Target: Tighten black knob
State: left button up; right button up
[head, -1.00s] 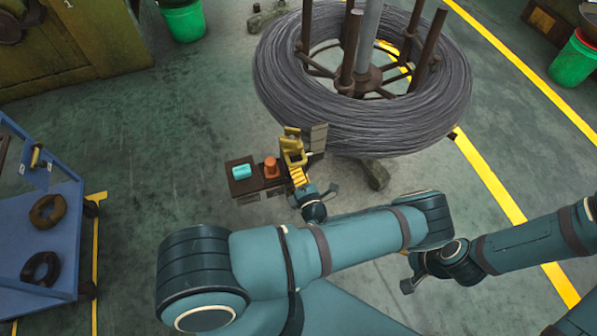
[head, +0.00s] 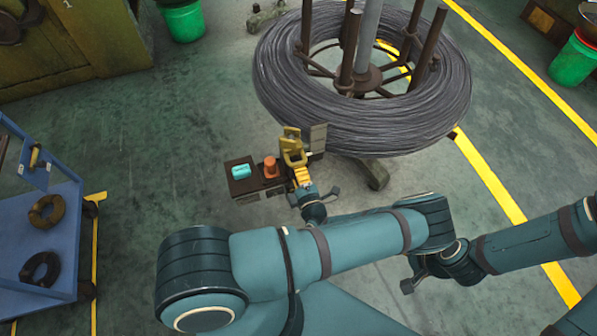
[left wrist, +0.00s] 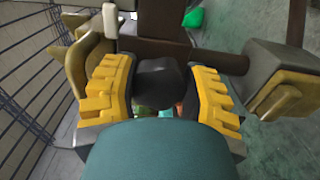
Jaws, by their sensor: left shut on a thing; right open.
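The black knob (left wrist: 163,82) sits between the two yellow-padded fingers of my left gripper in the left wrist view. My left gripper (left wrist: 163,95) is shut on it, one finger on each side. In the head view my left gripper (head: 301,174) is at the small dark fixture with yellowish parts (head: 292,148), beside the wire coil. The knob cannot be made out there. My right gripper's fingers are hidden.
A large wire coil (head: 290,100) on a stand is just behind the fixture. A dark tray (head: 233,186) holds a cyan item (head: 241,171) and an orange item (head: 270,166) left of my gripper. A blue cart (head: 40,240) stands at the left. The floor between is clear.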

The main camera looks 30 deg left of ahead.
pick_arm(q)
jog(key=o, duration=1.2)
jog(key=v, duration=0.8)
jog(key=shift+s, duration=0.1)
